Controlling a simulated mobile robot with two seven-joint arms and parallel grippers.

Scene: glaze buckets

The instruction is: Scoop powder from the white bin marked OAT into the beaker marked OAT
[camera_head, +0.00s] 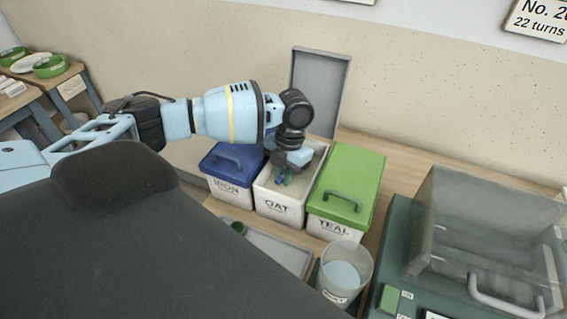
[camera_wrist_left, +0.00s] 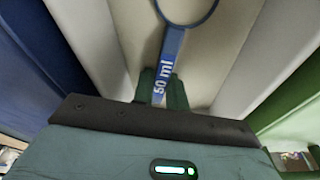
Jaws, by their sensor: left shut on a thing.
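The white bin marked OAT (camera_head: 279,207) stands open between two lidded bins, with pale powder inside. My left gripper (camera_head: 283,179) reaches down into the bin's opening. In the left wrist view, the gripper (camera_wrist_left: 161,88) is shut on the handle of a blue scoop (camera_wrist_left: 168,62) marked 50 ml. The scoop's round bowl is cut off at the top of that view, so I cannot tell whether it holds powder. A clear beaker (camera_head: 357,262) stands in front of the TEAL bin, with pale contents and a label too small to read surely. My right gripper is not in view.
The blue-lidded IRON bin (camera_head: 228,190) is left, the green-lidded TEAL bin (camera_head: 336,227) right. A grey panel (camera_head: 318,90) stands upright behind OAT. A grey tray (camera_head: 277,251) lies in front. A green device with a clear cover (camera_head: 480,240) is at right.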

